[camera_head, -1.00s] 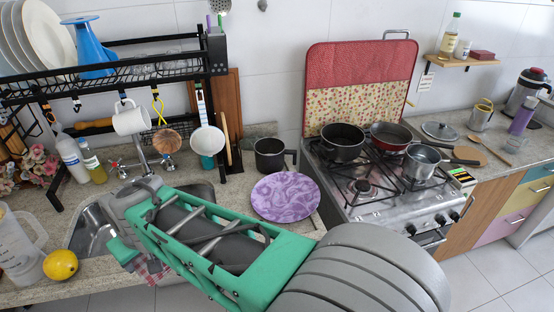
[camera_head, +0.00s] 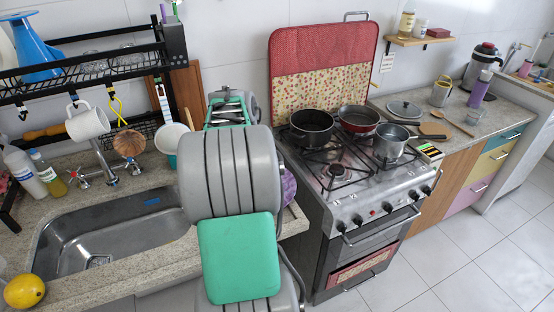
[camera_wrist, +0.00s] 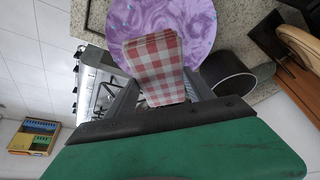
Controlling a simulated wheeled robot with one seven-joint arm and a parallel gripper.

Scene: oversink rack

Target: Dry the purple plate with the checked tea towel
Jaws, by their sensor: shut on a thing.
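The purple plate (camera_wrist: 195,28) has a marbled pattern and lies on the granite counter. In the head view only a sliver of the plate (camera_head: 289,188) shows beside my arm. The checked tea towel (camera_wrist: 153,62), red and white and folded, is held in my gripper (camera_wrist: 165,95). In the wrist view the towel overlaps the near part of the plate; whether they touch is unclear. My gripper is shut on the towel, and my own arm hides it in the head view.
A dark pot (camera_wrist: 230,73) stands close beside the plate. The stove (camera_head: 345,185) with several pans is to the right. A lemon (camera_head: 25,291) lies at the front left.

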